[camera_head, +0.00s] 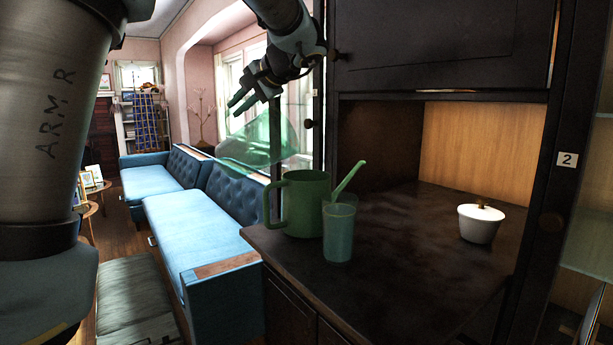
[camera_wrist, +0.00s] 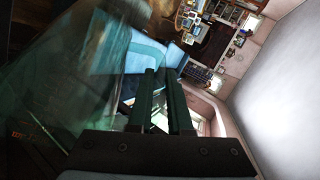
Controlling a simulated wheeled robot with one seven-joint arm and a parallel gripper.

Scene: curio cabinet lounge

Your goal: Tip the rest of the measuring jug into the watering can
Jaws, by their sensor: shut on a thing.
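The measuring jug (camera_head: 262,145) is see-through green and hangs tilted in the air, up and to the left of the watering can's mouth in the head view. My gripper (camera_head: 243,103) is shut on the jug, at its upper left. In the wrist view the jug (camera_wrist: 70,95) fills the left side, beside the fingers of my gripper (camera_wrist: 163,75). The green watering can (camera_head: 303,208) stands upright on the dark cabinet counter, its handle to the left and its spout to the upper right. The inside of the can is hidden, and I cannot tell how much liquid the jug holds.
A translucent teal tumbler (camera_head: 339,232) stands close in front of the can, overlapping its right side. A white lidded bowl (camera_head: 479,224) is on the right of the counter (camera_head: 408,250). The counter between them is clear. A blue sofa (camera_head: 195,225) is at the left.

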